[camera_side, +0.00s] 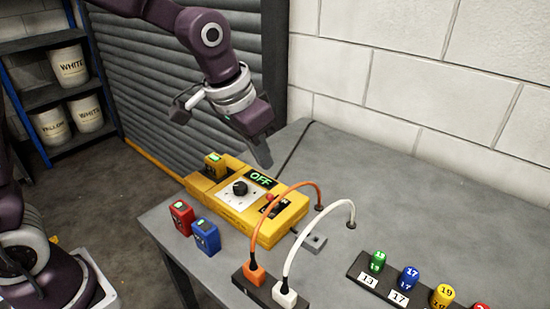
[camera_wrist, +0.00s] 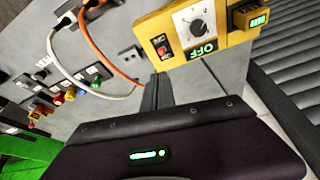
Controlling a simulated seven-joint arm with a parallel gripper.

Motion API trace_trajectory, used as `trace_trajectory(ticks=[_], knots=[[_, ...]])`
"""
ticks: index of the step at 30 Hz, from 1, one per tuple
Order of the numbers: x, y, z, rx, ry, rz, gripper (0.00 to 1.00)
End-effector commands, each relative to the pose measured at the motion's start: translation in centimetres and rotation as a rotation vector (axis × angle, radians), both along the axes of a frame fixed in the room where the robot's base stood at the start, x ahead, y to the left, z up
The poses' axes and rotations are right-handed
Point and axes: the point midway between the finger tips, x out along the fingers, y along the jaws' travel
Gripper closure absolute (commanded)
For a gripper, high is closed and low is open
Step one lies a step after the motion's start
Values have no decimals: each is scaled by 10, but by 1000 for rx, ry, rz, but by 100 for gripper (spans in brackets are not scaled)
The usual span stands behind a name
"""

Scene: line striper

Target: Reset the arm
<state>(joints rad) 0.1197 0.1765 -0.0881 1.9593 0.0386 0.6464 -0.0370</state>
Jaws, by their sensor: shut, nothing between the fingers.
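My gripper (camera_side: 262,157) is shut and empty. It hangs above the back edge of the yellow control box (camera_side: 240,222) in the side view, apart from it as far as I can tell. In the wrist view the narrow closed fingers of my gripper (camera_wrist: 155,95) point toward the table, below the yellow box (camera_wrist: 215,50). The box has a black dial (camera_side: 240,188), a red switch (camera_side: 269,197) and a green display reading OFF (camera_side: 261,178). A yellow block with a green light (camera_side: 214,160) sits in the box's back left end.
A red block (camera_side: 181,216) and a blue block (camera_side: 206,236) stand left of the box. Orange (camera_side: 300,186) and white (camera_side: 318,215) cables arch up from plugs at the front. Several numbered coloured knobs (camera_side: 409,278) line a strip. The table's back right is clear. Shelves hold paint buckets (camera_side: 68,65).

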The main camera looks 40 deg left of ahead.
Motion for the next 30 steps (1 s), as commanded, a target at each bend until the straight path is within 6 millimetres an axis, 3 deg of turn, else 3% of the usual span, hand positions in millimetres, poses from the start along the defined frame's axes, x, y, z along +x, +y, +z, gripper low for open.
trace_trajectory(ticks=[13, 16, 19, 21, 24, 27, 30], knots=[[-12, 5, 10, 2, -9, 8, 100], [-50, 24, 35, 7, -39, 43, 100], [-111, 48, 55, 10, -74, 96, 100], [-151, 60, 57, 5, -94, 132, 100], [-195, 69, 52, -6, -116, 169, 100], [-218, 72, 45, -15, -126, 187, 100], [-226, 73, 41, -18, -129, 192, 100]])
